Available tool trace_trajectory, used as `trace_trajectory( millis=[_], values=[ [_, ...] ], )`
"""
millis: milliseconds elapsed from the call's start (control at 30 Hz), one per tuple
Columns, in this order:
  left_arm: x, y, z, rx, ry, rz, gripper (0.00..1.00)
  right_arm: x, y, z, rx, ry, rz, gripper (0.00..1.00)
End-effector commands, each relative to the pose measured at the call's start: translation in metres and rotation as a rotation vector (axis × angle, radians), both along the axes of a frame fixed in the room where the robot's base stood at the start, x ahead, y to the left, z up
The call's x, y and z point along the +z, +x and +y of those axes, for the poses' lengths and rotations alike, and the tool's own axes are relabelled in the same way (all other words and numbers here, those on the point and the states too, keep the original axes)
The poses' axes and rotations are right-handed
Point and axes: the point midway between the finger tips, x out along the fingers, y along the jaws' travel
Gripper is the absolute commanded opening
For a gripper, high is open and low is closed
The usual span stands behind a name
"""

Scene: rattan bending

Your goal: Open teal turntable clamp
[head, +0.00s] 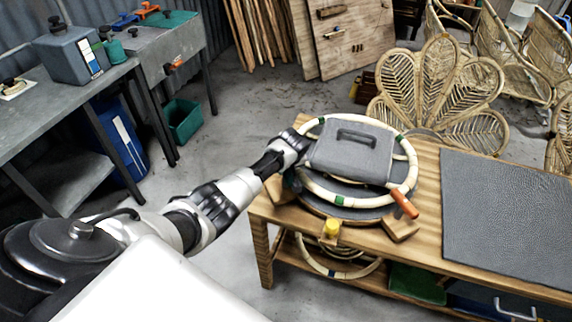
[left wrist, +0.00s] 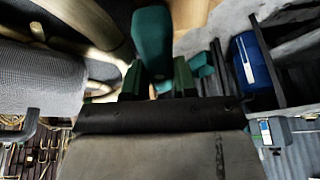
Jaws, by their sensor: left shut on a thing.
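The turntable (head: 345,192) is a dark disc on a wooden base near the left end of the bench. A pale rattan ring (head: 412,160) with green bands lies around it, with a grey handled block (head: 352,148) on top. My left gripper (head: 290,150) reaches the turntable's left edge and hides most of the clamp there. In the left wrist view, the teal clamp (left wrist: 152,38) stands right at the fingers, and my left gripper (left wrist: 158,82) is shut on it. How far the clamp is open cannot be told. My right gripper is not in view.
An orange handle (head: 404,203) sits at the ring's right and a yellow knob (head: 331,228) at the front. A dark mat (head: 508,220) covers the bench's right side. A peacock-shaped rattan chair back (head: 440,85) stands behind. Grey worktables (head: 70,105) stand at left.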

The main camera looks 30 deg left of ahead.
Motion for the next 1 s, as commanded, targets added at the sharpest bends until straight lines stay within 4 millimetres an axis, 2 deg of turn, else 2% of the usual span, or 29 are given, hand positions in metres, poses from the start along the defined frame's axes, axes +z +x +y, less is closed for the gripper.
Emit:
trace_trajectory(
  millis=[300, 833, 867, 1000],
  values=[
    [0.0008, 0.0002, 0.0003, 0.111, 0.0, -0.001, 0.04, 0.0025, 0.0, 0.0003, 0.0, 0.0, 0.0, 0.0],
    [0.0016, 0.0005, 0.0014, 0.132, 0.001, -0.004, 0.04, 0.0027, 0.0001, 0.0008, 0.001, 0.001, 0.0, 0.0],
    [0.0016, 0.0005, 0.0014, 0.132, 0.001, -0.004, 0.32, 0.0027, 0.0, 0.001, 0.001, 0.001, 0.0, 0.0],
    [0.0012, 0.0002, 0.0011, 0.131, 0.0, -0.003, 0.53, 0.0027, 0.0, 0.0015, 0.0, 0.002, -0.001, 0.0]
  ],
)
